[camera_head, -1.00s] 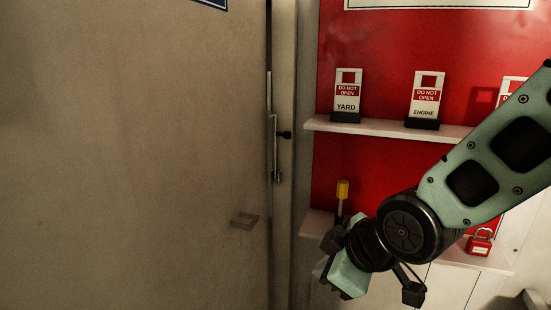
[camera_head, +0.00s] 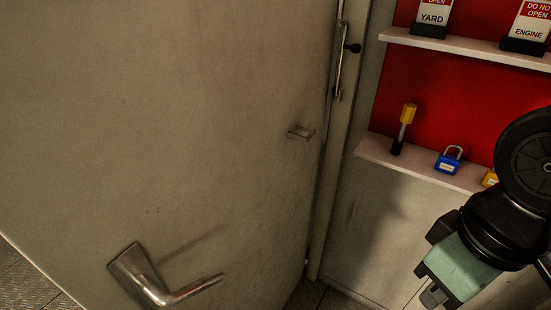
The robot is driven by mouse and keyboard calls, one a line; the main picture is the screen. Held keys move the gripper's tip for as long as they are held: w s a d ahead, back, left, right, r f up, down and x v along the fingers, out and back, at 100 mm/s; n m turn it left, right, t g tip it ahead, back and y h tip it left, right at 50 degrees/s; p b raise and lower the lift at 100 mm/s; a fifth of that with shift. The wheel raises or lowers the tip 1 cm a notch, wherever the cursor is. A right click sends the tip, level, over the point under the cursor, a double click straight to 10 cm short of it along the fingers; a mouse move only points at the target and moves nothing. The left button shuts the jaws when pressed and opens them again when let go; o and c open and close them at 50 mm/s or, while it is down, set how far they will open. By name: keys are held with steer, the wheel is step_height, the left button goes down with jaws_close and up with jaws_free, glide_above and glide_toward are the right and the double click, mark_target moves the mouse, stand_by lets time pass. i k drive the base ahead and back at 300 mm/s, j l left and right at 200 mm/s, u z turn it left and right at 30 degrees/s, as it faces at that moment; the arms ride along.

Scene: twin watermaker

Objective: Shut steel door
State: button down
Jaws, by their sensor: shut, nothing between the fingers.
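The steel door (camera_head: 170,120) is a large grey-beige panel filling the left and middle of the view. Its lever handle (camera_head: 165,285) is at the lower left, with the lever pointing right. A small metal bracket (camera_head: 301,132) sits near the door's right edge. A narrow dark gap runs along that edge, beside the frame (camera_head: 348,130). How far the door stands open I cannot tell. My gripper (camera_head: 433,294) is at the lower right, pointing down, shut and empty. It is right of the door and apart from it.
A red board (camera_head: 440,95) with shelves is on the right. The lower shelf (camera_head: 420,172) holds a yellow-handled tool (camera_head: 405,125) and a blue padlock (camera_head: 447,163). The upper shelf holds signs (camera_head: 431,18). Patterned floor (camera_head: 25,280) shows at the lower left.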

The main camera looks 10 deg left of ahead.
mark_target(177, 143)
steer(key=k+l+u, duration=0.15)
steer(key=u, duration=0.25)
steer(key=k+l+u, duration=0.15)
steer(key=u, duration=0.25)
steer(key=k+u, duration=0.15)
steer(key=u, duration=0.25)
